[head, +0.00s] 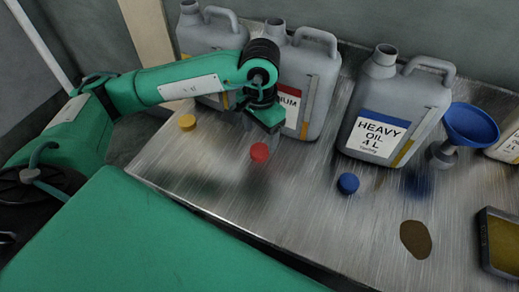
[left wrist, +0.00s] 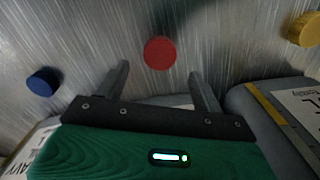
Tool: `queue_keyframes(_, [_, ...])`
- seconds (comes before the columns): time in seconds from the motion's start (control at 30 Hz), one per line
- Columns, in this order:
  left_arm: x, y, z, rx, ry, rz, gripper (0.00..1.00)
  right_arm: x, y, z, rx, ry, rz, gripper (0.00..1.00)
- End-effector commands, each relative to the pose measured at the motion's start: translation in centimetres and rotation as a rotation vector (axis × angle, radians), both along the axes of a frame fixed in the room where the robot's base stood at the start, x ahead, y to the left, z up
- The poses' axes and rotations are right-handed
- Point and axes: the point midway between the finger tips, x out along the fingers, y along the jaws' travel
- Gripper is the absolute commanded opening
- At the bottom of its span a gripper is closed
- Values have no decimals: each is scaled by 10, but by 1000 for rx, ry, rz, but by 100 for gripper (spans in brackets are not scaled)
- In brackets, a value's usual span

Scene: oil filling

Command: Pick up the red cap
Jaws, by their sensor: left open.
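The red cap (head: 259,152) lies on the metal table in front of the medium oil can (head: 312,80). My left gripper (head: 268,124) is just above and behind the cap, pointing down. In the left wrist view the red cap (left wrist: 159,52) shows beyond the gap between the two open fingers (left wrist: 160,78), roughly centred between them. The fingers do not appear to touch it, and nothing is held. My right gripper is not in view.
A yellow cap (head: 187,122) lies left and a blue cap (head: 348,183) right. The heavy oil can (head: 391,115), a blue funnel (head: 470,124) and another can (head: 208,38) stand behind. A brown spot (head: 416,239) marks the table (head: 300,215); a dark-rimmed container (head: 484,240) is at right.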

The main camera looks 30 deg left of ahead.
Motion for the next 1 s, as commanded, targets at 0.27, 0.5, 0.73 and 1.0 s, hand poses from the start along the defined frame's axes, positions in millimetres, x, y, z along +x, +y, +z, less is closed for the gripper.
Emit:
queue_keyframes(0.27, [-2, 0, -21, 0, 3, 0, 68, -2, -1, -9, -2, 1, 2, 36])
queue_keyframes(0.5, [-3, 0, -52, 1, 2, 1, 68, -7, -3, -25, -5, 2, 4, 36])
queue_keyframes(0.73, [-3, 0, -57, 0, -1, 0, 68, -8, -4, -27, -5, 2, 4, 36])
queue_keyframes(1.0, [-3, 0, -57, 0, -1, 0, 33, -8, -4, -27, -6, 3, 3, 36])
